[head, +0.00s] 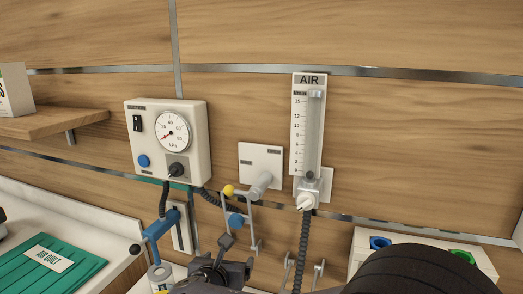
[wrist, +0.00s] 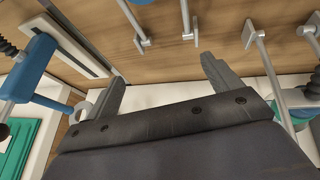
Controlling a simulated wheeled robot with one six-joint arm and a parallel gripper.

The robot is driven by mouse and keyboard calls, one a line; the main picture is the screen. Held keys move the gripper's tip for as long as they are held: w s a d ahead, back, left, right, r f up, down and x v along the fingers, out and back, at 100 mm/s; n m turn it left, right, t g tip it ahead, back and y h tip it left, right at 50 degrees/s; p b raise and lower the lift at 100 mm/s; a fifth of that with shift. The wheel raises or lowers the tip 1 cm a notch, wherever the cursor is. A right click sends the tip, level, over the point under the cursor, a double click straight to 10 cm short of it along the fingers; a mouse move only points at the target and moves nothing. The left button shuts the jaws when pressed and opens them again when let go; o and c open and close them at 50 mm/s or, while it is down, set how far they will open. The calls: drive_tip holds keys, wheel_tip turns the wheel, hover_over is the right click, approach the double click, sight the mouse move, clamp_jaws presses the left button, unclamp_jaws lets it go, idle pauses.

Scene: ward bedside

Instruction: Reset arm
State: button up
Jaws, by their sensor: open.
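My gripper (wrist: 162,72) shows in the wrist view with its two dark fingers spread apart and nothing between them. It points toward the wood-panelled wall and the white surface below it. In the head view my gripper (head: 222,250) is at the bottom, below the metal wall hooks and partly cut off by the frame edge. My dark arm link fills the lower right of that view.
A gauge box (head: 168,140) and an AIR flowmeter (head: 308,130) hang on the wall. Metal hooks (head: 245,215) stick out just above my gripper. A blue clamp (wrist: 35,70) is at left. A green quilt pack (head: 50,265) lies at lower left. A shelf (head: 60,122) juts out upper left.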

wheel_tip(320, 180, down, 10)
drive_tip(key=b, duration=0.1)
drive_tip(key=shift+a, duration=0.3)
drive_tip(key=shift+r, duration=0.15)
